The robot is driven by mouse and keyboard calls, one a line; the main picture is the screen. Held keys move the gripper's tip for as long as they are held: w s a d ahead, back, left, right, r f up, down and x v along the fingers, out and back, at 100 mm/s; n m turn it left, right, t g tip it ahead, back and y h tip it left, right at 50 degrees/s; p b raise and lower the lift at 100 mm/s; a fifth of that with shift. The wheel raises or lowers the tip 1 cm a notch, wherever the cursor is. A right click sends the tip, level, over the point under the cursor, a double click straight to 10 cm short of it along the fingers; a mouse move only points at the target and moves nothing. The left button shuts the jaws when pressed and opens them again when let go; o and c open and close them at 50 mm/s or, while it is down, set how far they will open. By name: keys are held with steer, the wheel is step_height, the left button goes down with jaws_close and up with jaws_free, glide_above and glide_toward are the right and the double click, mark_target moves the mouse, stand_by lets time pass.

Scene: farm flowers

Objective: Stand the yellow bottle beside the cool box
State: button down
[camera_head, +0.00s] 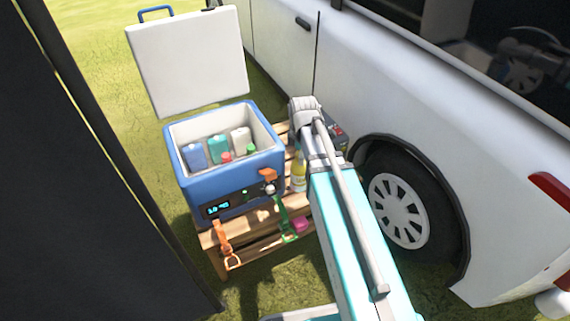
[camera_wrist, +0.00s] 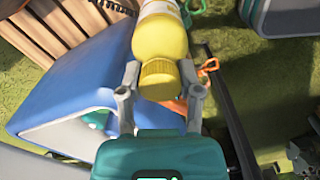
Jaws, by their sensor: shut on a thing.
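The yellow bottle (camera_wrist: 160,38) with its ridged yellow cap lies between the fingers of my gripper (camera_wrist: 159,84) in the wrist view. The gripper is shut on it near the cap end. In the head view a strip of the yellow bottle (camera_head: 298,178) shows just right of the blue cool box (camera_head: 240,178), partly hidden by my arm. I cannot tell whether its base touches the slats. The cool box stands with its white lid open, and its blue side (camera_wrist: 70,75) shows left of the bottle in the wrist view.
The cool box holds several bottles and packs (camera_head: 220,148). It stands on a slatted wooden table (camera_head: 262,225) with orange and green straps (camera_head: 283,215) at its front edge. A white vehicle (camera_head: 450,110) stands close on the right, and a dark panel (camera_head: 70,170) on the left.

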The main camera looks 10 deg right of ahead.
stand_by(0.3)
steer(key=w+d+f+b, duration=0.2)
steer(key=w+f+b, duration=0.7)
steer(key=w, duration=0.4)
steer(key=shift+d, duration=0.3)
steer(key=shift+w+d+f+b, duration=0.1)
steer(key=shift+w+f+b, duration=0.1)
steer(key=shift+f+b, duration=0.8)
steer(key=shift+w+f+b, duration=0.2)
steer(key=shift+f+b, duration=0.8)
steer(key=shift+f, duration=0.15)
steer(key=shift+c, duration=1.4)
jaws_free()
